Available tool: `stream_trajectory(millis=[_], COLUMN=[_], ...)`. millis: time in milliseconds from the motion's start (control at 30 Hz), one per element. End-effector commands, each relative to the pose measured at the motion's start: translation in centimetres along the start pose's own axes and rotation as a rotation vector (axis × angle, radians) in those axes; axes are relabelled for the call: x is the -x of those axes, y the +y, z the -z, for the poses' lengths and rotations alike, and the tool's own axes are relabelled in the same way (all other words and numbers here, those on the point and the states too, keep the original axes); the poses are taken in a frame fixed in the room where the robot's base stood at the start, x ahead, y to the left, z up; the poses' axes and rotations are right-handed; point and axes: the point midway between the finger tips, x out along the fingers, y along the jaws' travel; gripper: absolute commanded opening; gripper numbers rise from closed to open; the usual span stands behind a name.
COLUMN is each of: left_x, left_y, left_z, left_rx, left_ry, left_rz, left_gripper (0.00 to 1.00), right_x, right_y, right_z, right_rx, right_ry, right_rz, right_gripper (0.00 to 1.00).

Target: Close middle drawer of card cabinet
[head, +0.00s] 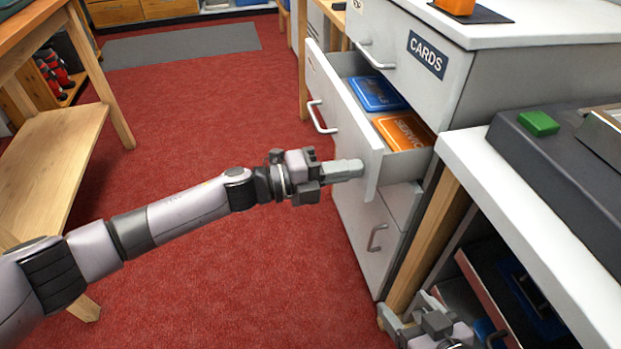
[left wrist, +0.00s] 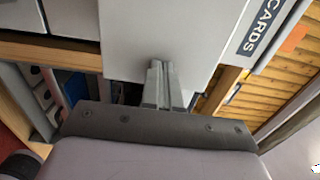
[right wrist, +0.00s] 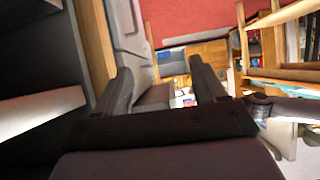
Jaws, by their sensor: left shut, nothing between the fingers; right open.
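The card cabinet (head: 420,92) is grey with a "CARDS" label on its upper part. Its middle drawer (head: 345,125) is pulled out and shows a blue card pack (head: 377,93) and an orange one (head: 403,131) inside. The drawer has a bar handle (head: 320,117) on its front. My left gripper (head: 357,169) is shut and empty, with its fingertips at the near end of the drawer front. In the left wrist view the shut fingers (left wrist: 162,72) overlap the pale panel; contact is unclear. My right gripper (right wrist: 163,82) is open and empty, low beside the cabinet.
The drawers above and below, the lower one with a handle (head: 377,237), look shut. A white bench (head: 560,215) with a dark machine and green block (head: 538,123) stands at right. Red carpet (head: 210,270) lies open at left, beside a wooden table (head: 50,140).

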Motion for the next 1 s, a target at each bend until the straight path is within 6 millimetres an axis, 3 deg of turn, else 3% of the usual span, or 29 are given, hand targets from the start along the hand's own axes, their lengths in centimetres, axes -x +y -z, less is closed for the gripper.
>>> stream_trajectory(millis=[33,200,400,600,1000], left_x=[-1.5,-5.6,-9.2,-11.2,-12.1], left_y=[0.3,0.4,0.4,0.2,-0.2], left_z=[0.1,0.1,0.1,0.1,0.0], left_rx=[-0.002,-0.003,-0.001,-0.001,-0.002], left_ry=[0.003,0.003,0.002,0.001,-0.002], left_rz=[0.003,0.002,0.001,0.000,0.002], left_gripper=[0.00,0.00,0.00,0.00,0.00], right_x=[-0.3,-0.9,-2.0,-2.5,-2.5], right_y=[-0.2,-1.6,-2.7,-3.3,-3.6], right_z=[-0.1,0.9,0.9,1.0,1.1], right_rx=[0.005,-0.008,-0.078,-0.118,-0.135], right_ry=[0.011,0.056,0.079,0.092,0.095], right_rz=[0.005,0.048,0.107,0.143,0.158], right_gripper=[0.70,0.70,0.70,0.70,0.70])
